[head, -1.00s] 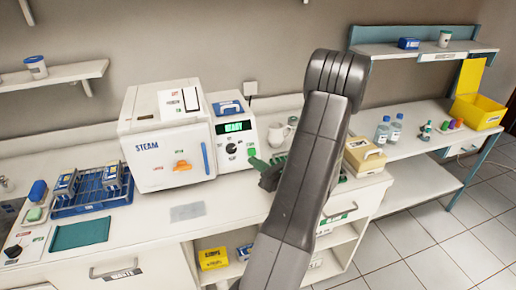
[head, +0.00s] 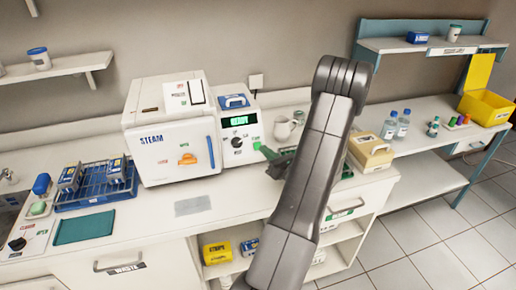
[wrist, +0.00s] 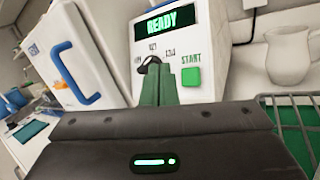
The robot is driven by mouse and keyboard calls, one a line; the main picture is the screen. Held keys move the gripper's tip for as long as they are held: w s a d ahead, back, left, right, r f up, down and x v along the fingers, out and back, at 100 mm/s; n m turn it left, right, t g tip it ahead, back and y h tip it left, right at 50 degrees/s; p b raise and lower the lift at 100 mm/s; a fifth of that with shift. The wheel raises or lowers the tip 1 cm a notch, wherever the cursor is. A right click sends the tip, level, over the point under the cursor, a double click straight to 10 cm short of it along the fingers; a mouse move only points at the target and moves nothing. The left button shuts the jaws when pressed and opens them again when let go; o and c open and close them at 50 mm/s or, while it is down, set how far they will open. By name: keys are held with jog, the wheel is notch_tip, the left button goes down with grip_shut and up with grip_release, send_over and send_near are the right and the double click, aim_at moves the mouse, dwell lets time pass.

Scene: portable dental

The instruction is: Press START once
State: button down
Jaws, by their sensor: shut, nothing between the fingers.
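The white STEAM sterilizer (head: 150,155) stands on the counter, its door closed, with a control panel (head: 226,131) at its right side. In the wrist view, the panel's display (wrist: 168,20) reads READY. The green START button (wrist: 191,77) sits below its printed label, right of a black knob (wrist: 150,62). My gripper (wrist: 157,84) is shut and empty, its green fingers together. I cannot tell the remaining gap. In the head view my gripper (head: 266,153) is partly hidden by my arm.
A white jug (wrist: 290,55) stands right of the panel, with a green wire rack (wrist: 292,112) close to my gripper. A beige box (head: 370,153) is further right. A blue rack (head: 97,190) and a green cloth (head: 84,227) lie on the left counter.

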aim_at(254, 144)
jog(key=shift+w+a+f+b, duration=0.2)
jog(key=shift+w+f+b, duration=0.15)
jog(key=shift+w, duration=0.35)
jog(key=shift+w+a+f+b, duration=0.25)
jog(key=shift+w+f, duration=0.25)
jog(key=shift+w, duration=0.15)
jog(key=shift+w+a+f+b, duration=0.25)
jog(key=shift+w+f, duration=0.15)
jog(key=shift+w, duration=0.3)
jog(key=shift+f, duration=0.1)
dwell(0.4)
jog(key=shift+w+f+b, duration=0.1)
jog(key=shift+w+b, duration=0.2)
jog(key=shift+b, duration=0.05)
jog(key=shift+w+a+f+b, duration=0.25)
jog(key=shift+w+b, duration=0.1)
jog(key=shift+b, duration=0.2)
dwell(1.3)
jog(key=shift+s+d, duration=0.1)
jog(key=shift+s, duration=0.15)
jog(key=shift+s+d+r, duration=0.1)
jog(key=shift+s+r, duration=0.05)
dwell(0.4)
